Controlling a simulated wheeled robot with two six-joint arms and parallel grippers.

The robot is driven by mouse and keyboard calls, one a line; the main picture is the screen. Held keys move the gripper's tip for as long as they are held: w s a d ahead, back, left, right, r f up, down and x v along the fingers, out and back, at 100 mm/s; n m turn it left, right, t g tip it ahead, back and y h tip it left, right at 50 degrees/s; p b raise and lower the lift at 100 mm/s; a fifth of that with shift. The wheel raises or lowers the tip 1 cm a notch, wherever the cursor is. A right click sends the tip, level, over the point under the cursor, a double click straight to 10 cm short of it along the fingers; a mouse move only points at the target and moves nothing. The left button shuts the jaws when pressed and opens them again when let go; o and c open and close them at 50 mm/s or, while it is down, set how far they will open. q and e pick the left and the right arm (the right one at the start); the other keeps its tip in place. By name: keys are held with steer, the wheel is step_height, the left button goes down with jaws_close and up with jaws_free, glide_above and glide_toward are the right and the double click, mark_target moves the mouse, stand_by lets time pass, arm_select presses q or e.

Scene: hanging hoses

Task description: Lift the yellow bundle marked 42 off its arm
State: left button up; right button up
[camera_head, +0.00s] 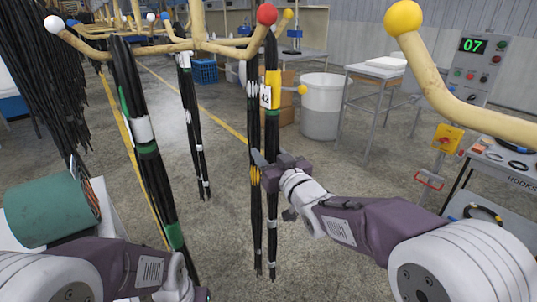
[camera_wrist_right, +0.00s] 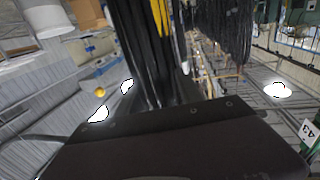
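The yellow bundle (camera_head: 272,85) is black hose with a yellow wrap, hanging in two strands from the wooden arm that ends in a red ball (camera_head: 267,14). Its white tag (camera_head: 265,96) reads 42. My right gripper (camera_head: 268,170) is at the strands, partway down, below the tag. Its fingers overlap the hoses, and whether they are closed is unclear. In the right wrist view the black hoses and yellow wrap (camera_wrist_right: 160,18) rise just beyond the dark gripper body. My left gripper (camera_head: 202,294) is mostly cut off at the bottom edge.
Other black bundles with green and white wraps (camera_head: 145,130) hang at left. A wooden arm with a yellow ball (camera_head: 403,18) crosses at right, near a panel reading 07 (camera_head: 474,46). A grey-white bin (camera_head: 322,105) and a table (camera_head: 375,72) stand behind. A green roll (camera_head: 50,212) is at lower left.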

jaws_close()
stand_by(1.1)
steer(key=shift+c, duration=2.2)
jaws_free()
jaws_close()
